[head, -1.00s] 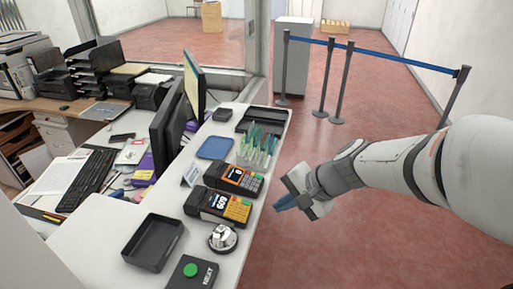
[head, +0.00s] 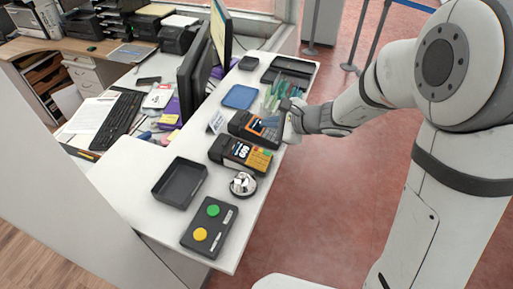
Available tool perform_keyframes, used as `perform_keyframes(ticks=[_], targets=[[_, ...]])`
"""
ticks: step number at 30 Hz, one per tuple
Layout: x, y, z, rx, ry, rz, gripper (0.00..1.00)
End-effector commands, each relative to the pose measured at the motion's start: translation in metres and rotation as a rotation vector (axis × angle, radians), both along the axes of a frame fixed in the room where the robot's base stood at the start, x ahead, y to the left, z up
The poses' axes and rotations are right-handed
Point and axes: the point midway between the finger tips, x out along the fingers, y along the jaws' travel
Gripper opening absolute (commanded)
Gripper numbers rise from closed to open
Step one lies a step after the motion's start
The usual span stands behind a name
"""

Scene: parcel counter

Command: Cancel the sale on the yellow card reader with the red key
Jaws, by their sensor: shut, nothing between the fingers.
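The yellow card reader (head: 240,154) lies on the white counter, dark with a yellow-orange keypad at its right end. Its red key is too small to make out. A second, similar reader with an orange face (head: 249,127) lies just behind it.
A bell (head: 243,185), a button box (head: 209,227) with green and yellow buttons and a black tray (head: 180,183) stand in front of the readers. Pens stand behind my gripper. A small sign (head: 216,121), a blue tray (head: 239,96) and monitors are left.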

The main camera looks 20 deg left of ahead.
Motion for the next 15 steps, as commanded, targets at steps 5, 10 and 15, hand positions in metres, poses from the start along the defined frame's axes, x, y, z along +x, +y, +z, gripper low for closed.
perform_keyframes(ticks=[5, 10, 15], targets=[[0.0, 0.002, -0.013, 0.001, 0.001, 0.001, 0.0], [-0.001, 0.007, -0.033, -0.001, 0.002, 0.002, 0.0], [0.0, 0.012, -0.058, -0.001, 0.001, 0.003, 0.0]])
